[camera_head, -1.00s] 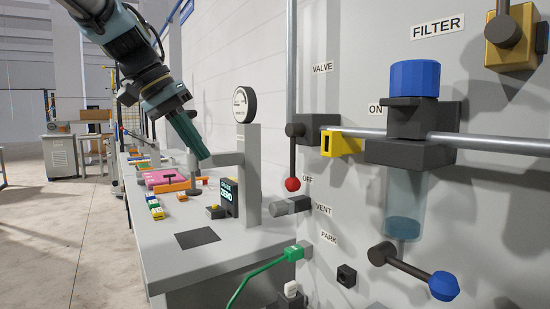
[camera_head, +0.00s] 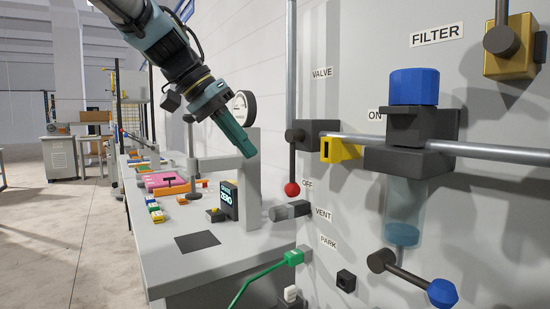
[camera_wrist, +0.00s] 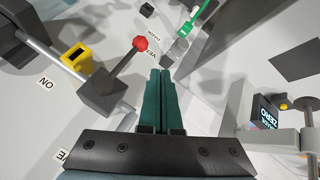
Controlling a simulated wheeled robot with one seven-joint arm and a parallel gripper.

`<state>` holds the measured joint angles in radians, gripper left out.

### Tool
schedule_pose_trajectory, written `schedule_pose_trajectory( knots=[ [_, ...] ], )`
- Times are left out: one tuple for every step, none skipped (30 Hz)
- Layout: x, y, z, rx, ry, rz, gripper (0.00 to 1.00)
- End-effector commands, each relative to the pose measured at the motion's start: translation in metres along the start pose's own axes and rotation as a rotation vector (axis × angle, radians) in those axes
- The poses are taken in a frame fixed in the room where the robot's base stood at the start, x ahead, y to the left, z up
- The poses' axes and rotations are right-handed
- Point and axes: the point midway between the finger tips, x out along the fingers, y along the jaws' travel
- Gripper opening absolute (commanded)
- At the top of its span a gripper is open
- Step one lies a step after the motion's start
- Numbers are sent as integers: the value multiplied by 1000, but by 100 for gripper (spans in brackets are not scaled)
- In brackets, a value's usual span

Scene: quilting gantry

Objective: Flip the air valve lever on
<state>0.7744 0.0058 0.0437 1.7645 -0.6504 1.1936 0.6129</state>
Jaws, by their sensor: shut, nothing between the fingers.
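The air valve lever is a dark rod with a red ball knob (camera_head: 292,189). It hangs straight down from a dark pivot block (camera_head: 302,133), with the knob beside the OFF label (camera_head: 307,183). The ON label (camera_head: 375,114) is to the right of the pivot. My gripper (camera_head: 249,153) is shut and empty, to the left of the lever and apart from it. In the wrist view the shut green fingers (camera_wrist: 160,75) lie just right of the red knob (camera_wrist: 140,43), and the lever's dark block (camera_wrist: 103,95) also shows.
A yellow bracket (camera_head: 341,148) sits on the horizontal pipe (camera_head: 490,151) right of the pivot. A blue-capped filter (camera_head: 414,87) and a blue-knobbed lever (camera_head: 442,292) are farther right. A grey vent fitting (camera_head: 290,210) and green plug (camera_head: 293,258) are below. A gauge stand (camera_head: 251,175) is left.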

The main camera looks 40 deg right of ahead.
Motion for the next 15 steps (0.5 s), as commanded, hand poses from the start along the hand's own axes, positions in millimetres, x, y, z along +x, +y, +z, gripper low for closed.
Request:
schedule_pose_trajectory(
  knots=[
    [10, 2, 0, -1, -4, 3, 0],
    [16, 2, 0, -1, -4, 2, 0],
    [24, 2, 0, -1, -4, 2, 0],
    [30, 1, 0, -1, -4, 2, 0],
    [36, 1, 0, -1, -4, 1, 0],
    [41, 3, 0, 1, -3, 1, 0],
    [41, 10, -1, 4, -1, 1, 0],
    [43, 15, -1, 4, -1, 1, 0],
    [46, 20, -1, 3, -1, 1, 0],
    [48, 23, -1, 3, -1, 0, 0],
    [50, 26, -1, 3, -1, 1, 0],
    [52, 29, -1, 2, -1, 1, 0],
    [53, 30, -1, 1, 0, 0, 0],
    [54, 32, -1, 1, 0, -1, 0],
    [55, 33, -1, 0, 1, -1, 0]
  ],
)
